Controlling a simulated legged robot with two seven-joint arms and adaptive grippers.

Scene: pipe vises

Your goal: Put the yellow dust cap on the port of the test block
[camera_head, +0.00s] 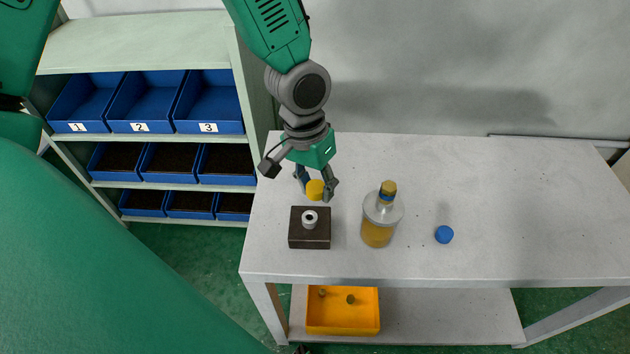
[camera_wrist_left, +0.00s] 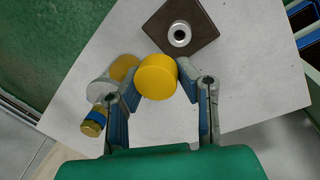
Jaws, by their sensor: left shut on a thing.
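My left gripper (camera_head: 316,188) is shut on the yellow dust cap (camera_head: 315,190). In the left wrist view the cap (camera_wrist_left: 156,76) sits between the two fingertips. The test block (camera_head: 309,237) is a dark square block on the table, with a pale round port (camera_head: 310,219) standing on its top. In the head view the cap is just behind the port and apart from it. In the left wrist view the port (camera_wrist_left: 180,34) shows beyond the cap, uncovered. My right gripper is not in view.
A bottle of amber liquid (camera_head: 378,229) stands right of the block, close by. A blue cap (camera_head: 444,234) lies further right on the table (camera_head: 540,215). A shelf with blue bins (camera_head: 140,104) stands left. A yellow bin (camera_head: 343,318) sits below. The table's right side is clear.

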